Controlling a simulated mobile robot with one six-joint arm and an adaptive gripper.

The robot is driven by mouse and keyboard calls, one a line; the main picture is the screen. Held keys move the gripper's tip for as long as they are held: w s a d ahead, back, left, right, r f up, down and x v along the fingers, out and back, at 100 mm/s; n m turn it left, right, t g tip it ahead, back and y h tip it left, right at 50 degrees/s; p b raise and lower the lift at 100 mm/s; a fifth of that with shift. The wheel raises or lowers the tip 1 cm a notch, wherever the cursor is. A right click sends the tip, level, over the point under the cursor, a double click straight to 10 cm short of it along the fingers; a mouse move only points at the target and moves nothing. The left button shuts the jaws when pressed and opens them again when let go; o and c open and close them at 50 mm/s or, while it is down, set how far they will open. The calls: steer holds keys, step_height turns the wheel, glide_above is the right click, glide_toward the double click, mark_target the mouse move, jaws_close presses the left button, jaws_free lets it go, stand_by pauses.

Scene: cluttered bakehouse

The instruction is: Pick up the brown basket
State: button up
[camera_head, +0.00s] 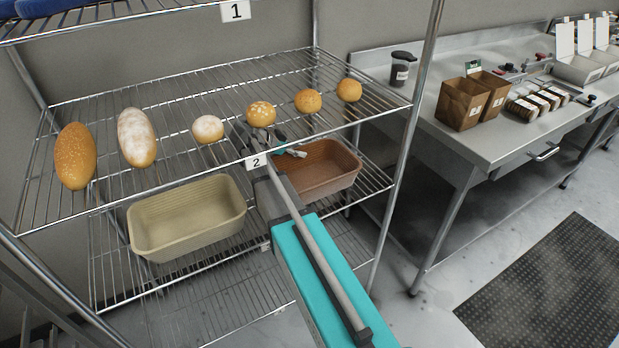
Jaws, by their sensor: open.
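The brown basket (325,178) is a reddish-brown rectangular tub with rounded corners. It stands upright on the wire shelf under the shelf labelled 2, right of the middle, and its left part is partly hidden by my arm. It looks empty, though the wires above cover part of its inside. My gripper (283,148) is open, close to the shelf 2 label and at the upper left of the brown basket in the picture. Its fingers are small and partly hidden, and I cannot tell whether they touch the basket or the shelf wires.
A beige basket (190,243) stands left on the same lower shelf. Several bread loaves and rolls (137,138) lie on shelf 2 (330,75) above. A rack post (408,130) rises right of the brown basket. A steel table (480,145) with paper bags (460,103) stands at right.

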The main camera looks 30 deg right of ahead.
jaws_close()
steer(key=shift+r, duration=0.2)
stand_by(0.6)
step_height(320, 180, up, 4)
steer(key=p, duration=0.4)
steer(key=shift+f, duration=0.2)
steer(key=s, duration=1.8)
steer(key=shift+d+f, duration=0.25)
steer(key=shift+d, duration=0.05)
